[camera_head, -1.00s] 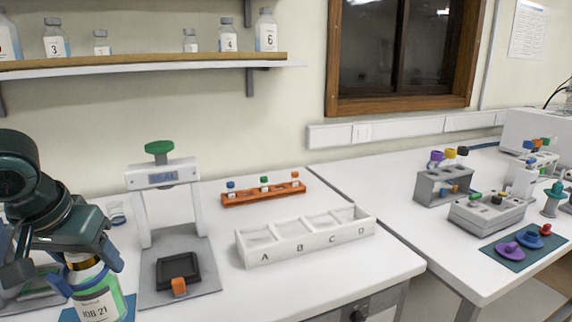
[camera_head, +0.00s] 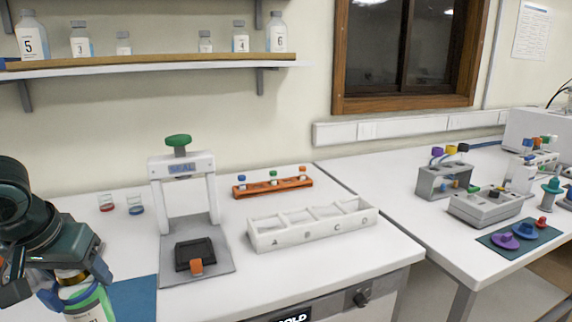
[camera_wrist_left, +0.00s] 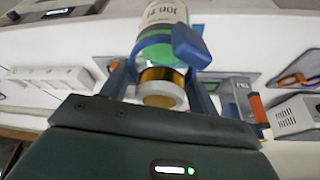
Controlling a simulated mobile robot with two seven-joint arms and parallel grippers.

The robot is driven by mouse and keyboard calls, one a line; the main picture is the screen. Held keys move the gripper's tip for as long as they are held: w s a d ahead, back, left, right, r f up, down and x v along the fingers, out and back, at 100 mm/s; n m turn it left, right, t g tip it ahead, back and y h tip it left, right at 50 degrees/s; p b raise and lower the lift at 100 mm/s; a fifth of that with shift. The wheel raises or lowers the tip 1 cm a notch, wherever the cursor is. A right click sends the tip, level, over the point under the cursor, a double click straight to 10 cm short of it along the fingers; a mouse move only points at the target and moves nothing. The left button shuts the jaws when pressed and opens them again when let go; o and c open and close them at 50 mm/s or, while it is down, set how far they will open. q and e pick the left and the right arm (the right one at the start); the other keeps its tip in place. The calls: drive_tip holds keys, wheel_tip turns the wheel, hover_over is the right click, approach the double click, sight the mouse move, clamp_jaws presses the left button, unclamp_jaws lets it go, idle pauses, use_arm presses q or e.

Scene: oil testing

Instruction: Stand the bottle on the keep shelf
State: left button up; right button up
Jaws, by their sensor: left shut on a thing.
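The bottle (camera_head: 90,306) has a green and white label and an amber neck. It is at the lower left of the head view, its lower part cut off by the picture edge. My left gripper (camera_head: 72,287) is shut on it near the neck. In the left wrist view, the bottle (camera_wrist_left: 160,45) sits between my two fingers, its white cap towards the palm. A wall shelf (camera_head: 150,65) at the upper left carries several numbered bottles with gaps between them. No keep sign is readable on it. My right gripper is out of view.
A blue mat (camera_head: 135,296) lies beside the bottle. A white press stand (camera_head: 183,200), an orange vial rack (camera_head: 272,187) and a white tray marked A to D (camera_head: 312,232) stand on the bench. Two small cups stand left of the press. A second bench at right holds more equipment.

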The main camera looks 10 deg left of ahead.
use_arm(q)
drive_tip(key=shift+s+a+f+n, duration=0.15)
drive_tip(key=shift+s+a+f, duration=0.15)
drive_tip(key=shift+f, duration=0.35)
drive_tip(key=shift+s+a+f+n, duration=0.15)
drive_tip(key=shift+a+f, duration=0.2)
drive_tip(key=shift+f, duration=0.25)
drive_tip(key=shift+s+a+f, duration=0.1)
drive_tip(key=shift+s+f, duration=0.05)
drive_tip(key=shift+f, duration=0.3)
drive_tip(key=shift+f, duration=0.15)
drive_tip(key=shift+s+f, duration=0.2)
drive_tip(key=shift+f, duration=0.65)
